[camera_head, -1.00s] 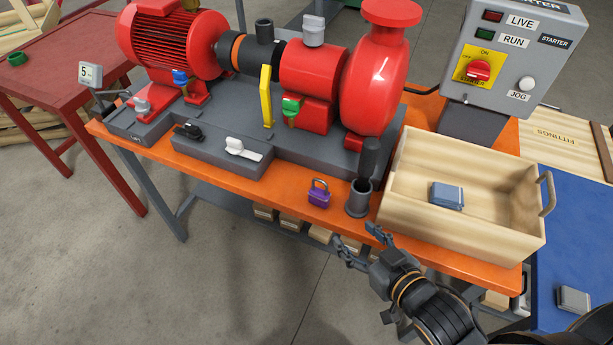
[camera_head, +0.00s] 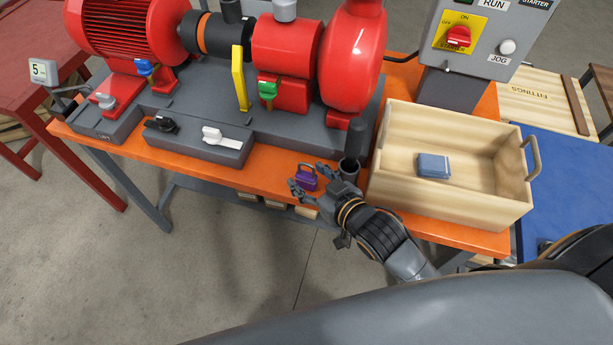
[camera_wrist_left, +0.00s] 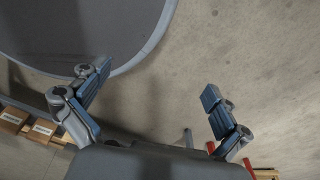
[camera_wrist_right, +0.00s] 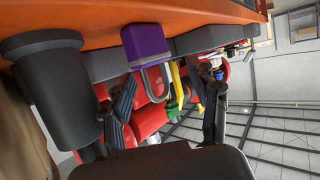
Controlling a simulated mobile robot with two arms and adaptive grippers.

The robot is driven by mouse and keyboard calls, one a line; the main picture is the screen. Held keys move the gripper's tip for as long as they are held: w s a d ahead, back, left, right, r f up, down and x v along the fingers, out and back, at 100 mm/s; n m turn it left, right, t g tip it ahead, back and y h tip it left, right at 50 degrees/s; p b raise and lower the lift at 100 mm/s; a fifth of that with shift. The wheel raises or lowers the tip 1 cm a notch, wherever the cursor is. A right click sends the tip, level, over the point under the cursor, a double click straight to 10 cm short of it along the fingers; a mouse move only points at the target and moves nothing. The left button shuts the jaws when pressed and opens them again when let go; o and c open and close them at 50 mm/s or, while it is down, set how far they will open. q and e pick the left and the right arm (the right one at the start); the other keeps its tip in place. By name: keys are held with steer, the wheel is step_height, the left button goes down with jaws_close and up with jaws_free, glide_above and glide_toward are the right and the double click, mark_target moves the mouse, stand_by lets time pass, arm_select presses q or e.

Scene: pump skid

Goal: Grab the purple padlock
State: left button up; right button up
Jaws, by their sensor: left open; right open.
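The purple padlock (camera_head: 307,183) sits at the front edge of the orange bench, left of a dark grey cup-like holder (camera_head: 348,172). My right gripper (camera_head: 306,177) is open at the padlock, partly covering it in the head view. In the right wrist view the padlock (camera_wrist_right: 146,45) has its grey shackle pointing toward the space between the open fingers (camera_wrist_right: 168,105); nothing is gripped, and I cannot tell whether a finger touches it. My left gripper (camera_wrist_left: 153,92) is open and empty over the concrete floor, outside the head view.
An open wooden box (camera_head: 450,203) with a blue-grey block (camera_head: 434,166) stands right of the holder. The red pump and motor (camera_head: 285,60) on a grey base fill the back. A valve block with a white handle (camera_head: 212,135) lies left. A control box (camera_head: 480,35) stands back right.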

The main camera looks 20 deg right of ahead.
mark_target(301, 173)
steer(key=x, duration=0.4)
steer(key=shift+w, duration=0.15)
steer(key=shift+w+a+f, duration=0.15)
steer(key=shift+w, duration=0.15)
steer(key=shift+s, duration=0.1)
steer(key=c, duration=1.1)
jaws_close()
arm_select(q)
steer(key=shift+s+a+r, duration=0.15)
steer(key=shift+s+a, duration=0.2)
steer(key=shift+s, duration=0.3)
arm_select(e)
steer(key=shift+f, duration=0.1)
arm_select(q)
steer(key=shift+w, duration=0.1)
arm_select(e)
steer(key=shift+s, duration=0.1)
